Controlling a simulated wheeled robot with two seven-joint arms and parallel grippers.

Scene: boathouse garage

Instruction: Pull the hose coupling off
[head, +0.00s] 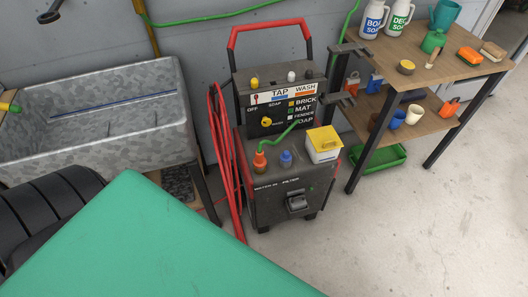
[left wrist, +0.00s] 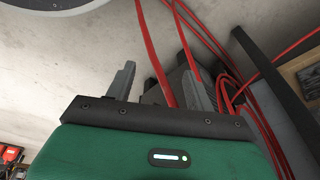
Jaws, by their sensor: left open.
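The hose coupling (head: 260,159) is orange with a brass-coloured base and sits upright on the front left of the dark washer cart (head: 284,185). A green hose (head: 282,138) runs from its top back to the cart's panel. My left gripper is out of the head view. In the left wrist view my left gripper (left wrist: 160,74) has its two grey fingers apart, with nothing held. Red hose strands and a dark shape show beyond the fingers. The coupling cannot be made out in that view. My right gripper is in neither view.
A blue fitting (head: 285,158) and a white tub with a yellow lid (head: 323,145) stand beside the coupling. Red hose (head: 222,150) hangs at the cart's left. A metal sink (head: 95,110) stands left, a wooden shelf (head: 425,60) right. Floor at the right front is clear.

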